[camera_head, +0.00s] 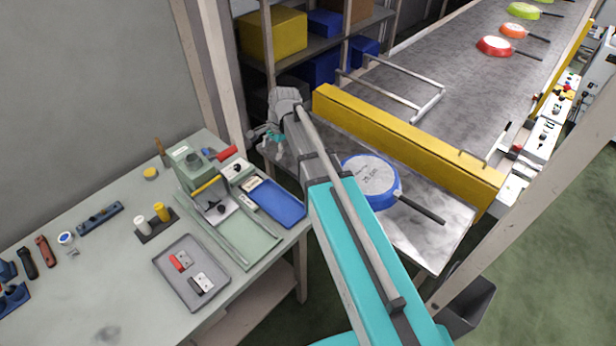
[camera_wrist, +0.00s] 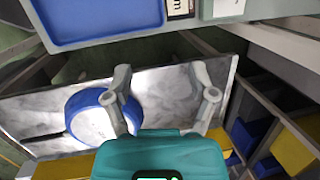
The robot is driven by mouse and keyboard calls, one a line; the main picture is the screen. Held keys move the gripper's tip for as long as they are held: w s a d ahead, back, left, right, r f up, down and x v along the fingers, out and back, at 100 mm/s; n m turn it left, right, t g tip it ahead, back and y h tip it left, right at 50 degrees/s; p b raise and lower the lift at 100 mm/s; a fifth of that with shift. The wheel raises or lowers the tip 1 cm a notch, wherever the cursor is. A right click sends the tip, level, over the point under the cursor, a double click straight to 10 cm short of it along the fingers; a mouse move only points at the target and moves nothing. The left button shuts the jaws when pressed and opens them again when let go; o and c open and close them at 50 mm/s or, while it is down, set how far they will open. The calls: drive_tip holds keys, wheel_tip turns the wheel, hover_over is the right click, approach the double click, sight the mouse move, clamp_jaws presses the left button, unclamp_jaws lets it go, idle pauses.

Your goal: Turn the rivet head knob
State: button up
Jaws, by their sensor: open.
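A small press-like rivet machine (camera_head: 203,176) with a green body, a yellow bar and a red handle stands on the workbench at left. A small dark knob-like part (camera_head: 221,208) shows on its front; I cannot tell for sure that it is the rivet head knob. The knob does not show in the wrist view. My gripper (camera_head: 271,143) is right of the machine, near the gap between bench and pan table, and small in the head view. In the wrist view my gripper (camera_wrist: 160,76) is open with its two grey fingers apart and nothing between them.
A blue tray (camera_head: 277,203) lies beside the machine on the workbench (camera_head: 105,260); a grey tray (camera_head: 188,295) holds small parts. A blue pan (camera_head: 383,202) sits on the metal table behind my arm. A yellow rail (camera_head: 400,140) borders the conveyor. Shelves (camera_head: 310,47) stand behind.

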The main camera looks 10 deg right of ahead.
drive_tip(key=s+d+f+n+h+b, duration=0.1)
drive_tip(key=s+d+n+h, duration=0.1)
drive_tip(key=s+d+n, duration=0.6)
drive_tip(key=shift+s+d+f+n, duration=0.35)
drive_tip(key=shift+s+n, duration=0.35)
drive_tip(key=shift+s, duration=1.4)
drive_tip(key=shift+s, duration=0.1)
drive_tip(key=s+d+n+h, duration=0.1)
drive_tip(key=s+d+n, duration=0.1)
drive_tip(key=s, duration=0.3)
drive_tip(key=shift+s, duration=0.35)
